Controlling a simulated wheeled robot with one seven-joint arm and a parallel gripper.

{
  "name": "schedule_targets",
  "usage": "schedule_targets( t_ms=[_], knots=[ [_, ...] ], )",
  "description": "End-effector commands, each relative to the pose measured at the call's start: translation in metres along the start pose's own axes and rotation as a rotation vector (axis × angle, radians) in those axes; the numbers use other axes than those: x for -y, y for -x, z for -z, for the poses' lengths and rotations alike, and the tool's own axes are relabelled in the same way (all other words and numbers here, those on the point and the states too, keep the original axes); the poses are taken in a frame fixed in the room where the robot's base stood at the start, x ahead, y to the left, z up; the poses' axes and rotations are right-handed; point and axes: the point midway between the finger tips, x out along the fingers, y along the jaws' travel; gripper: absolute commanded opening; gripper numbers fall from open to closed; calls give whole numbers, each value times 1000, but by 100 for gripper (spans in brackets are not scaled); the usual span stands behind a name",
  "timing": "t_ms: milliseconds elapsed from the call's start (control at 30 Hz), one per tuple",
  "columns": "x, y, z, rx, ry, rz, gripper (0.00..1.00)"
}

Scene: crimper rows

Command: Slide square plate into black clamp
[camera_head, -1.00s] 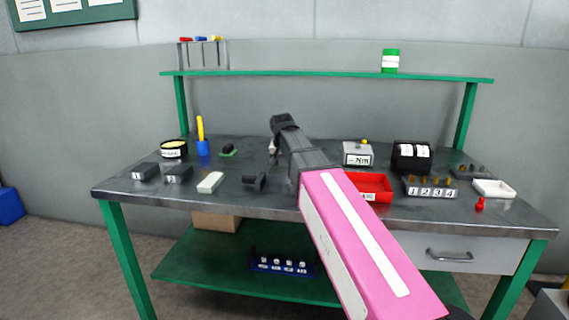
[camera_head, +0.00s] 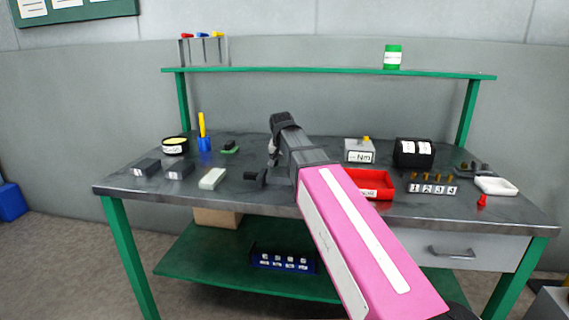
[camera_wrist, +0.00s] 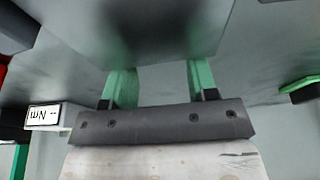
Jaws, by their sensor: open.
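My gripper (camera_wrist: 162,84) is open, its two green fingers apart with nothing visibly held between them. In the head view my gripper (camera_head: 272,158) is over the middle of the bench, partly hidden by my arm. A small dark block (camera_head: 253,178), possibly the black clamp, sits on the bench just left of and nearer than my gripper. A smooth grey flat surface (camera_wrist: 150,40) lies by the fingertips in the wrist view; I cannot tell whether it is the square plate. A pale flat block (camera_head: 212,178) lies left of the dark block.
Two dark labelled blocks (camera_head: 147,167) are at left. A black piece on a green base (camera_head: 230,147) lies behind; it also shows in the wrist view (camera_wrist: 300,90). An "Nm" box (camera_head: 359,151) and red tray (camera_head: 382,191) stand right. A green shelf (camera_head: 320,74) crosses above.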

Motion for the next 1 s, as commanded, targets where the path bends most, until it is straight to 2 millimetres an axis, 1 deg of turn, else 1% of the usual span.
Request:
schedule_targets(
  t_ms=[33,1000],
  knots=[
    [0,0,-4,4,1,0,53],
    [-1,10,-35,3,1,0,53]
  ],
)
